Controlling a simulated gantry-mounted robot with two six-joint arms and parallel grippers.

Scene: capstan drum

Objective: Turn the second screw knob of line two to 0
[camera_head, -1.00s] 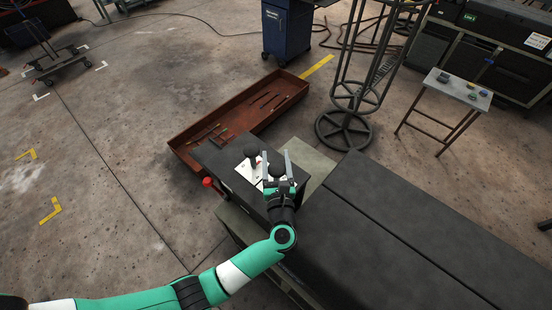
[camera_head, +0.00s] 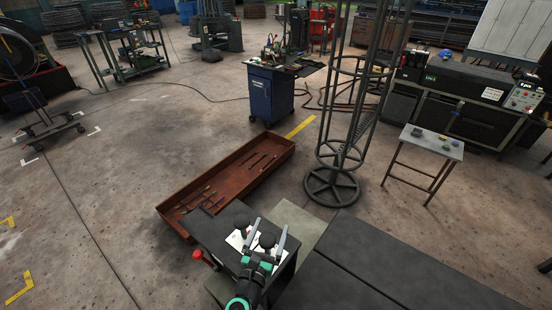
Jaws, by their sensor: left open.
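A dark box (camera_head: 220,236) with a white plate (camera_head: 235,240) on top carries two round black knobs. One black knob (camera_head: 241,221) is at the back left, clear of my fingers. The other black knob (camera_head: 267,240) is nearer and to the right. My left gripper (camera_head: 267,232) is open, its two grey fingers on either side of the nearer knob in the picture. I cannot tell whether they touch it. The plate's markings are too small to read, and my arm hides part of the box. My right gripper is not in view.
A tall metal frame (camera_head: 330,190) stands behind right. Long dark slabs (camera_head: 400,275) fill the right front. Open floor lies to the left.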

